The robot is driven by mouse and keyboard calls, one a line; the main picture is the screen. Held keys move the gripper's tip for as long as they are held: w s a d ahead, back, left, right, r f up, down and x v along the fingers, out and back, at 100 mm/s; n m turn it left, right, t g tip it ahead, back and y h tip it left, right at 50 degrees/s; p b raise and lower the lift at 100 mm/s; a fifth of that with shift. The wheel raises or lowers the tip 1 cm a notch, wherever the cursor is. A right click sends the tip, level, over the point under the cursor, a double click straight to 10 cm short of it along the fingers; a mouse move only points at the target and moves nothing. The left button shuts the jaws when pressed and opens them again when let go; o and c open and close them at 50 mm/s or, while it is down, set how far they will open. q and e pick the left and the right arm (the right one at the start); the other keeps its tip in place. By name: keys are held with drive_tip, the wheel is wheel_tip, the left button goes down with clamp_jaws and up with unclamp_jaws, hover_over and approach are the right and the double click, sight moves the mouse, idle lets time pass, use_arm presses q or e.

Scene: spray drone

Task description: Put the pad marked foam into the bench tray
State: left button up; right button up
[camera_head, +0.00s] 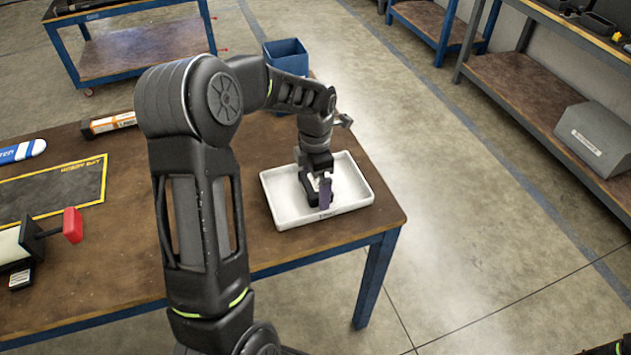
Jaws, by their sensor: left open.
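The white bench tray (276,208) sits at the right end of the brown workbench. My left arm comes across the bench, and my left gripper (316,192) points down inside the tray's outline, open. A small dark purple piece (325,194), perhaps the foam pad, shows upright at the fingertips, over the tray's front part. No marking can be read on it, and I cannot tell whether it touches the tray floor. The gripper hides part of the tray's inside. My right gripper is not in view.
A blue bin (286,55) stands behind my left arm. Open floor lies right of the bench.

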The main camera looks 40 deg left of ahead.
sight(316, 182)
use_arm(q)
drive_tip(key=shift+r, duration=0.15)
wheel_tip(316, 182, up, 12)
idle(0.4)
idle(0.6)
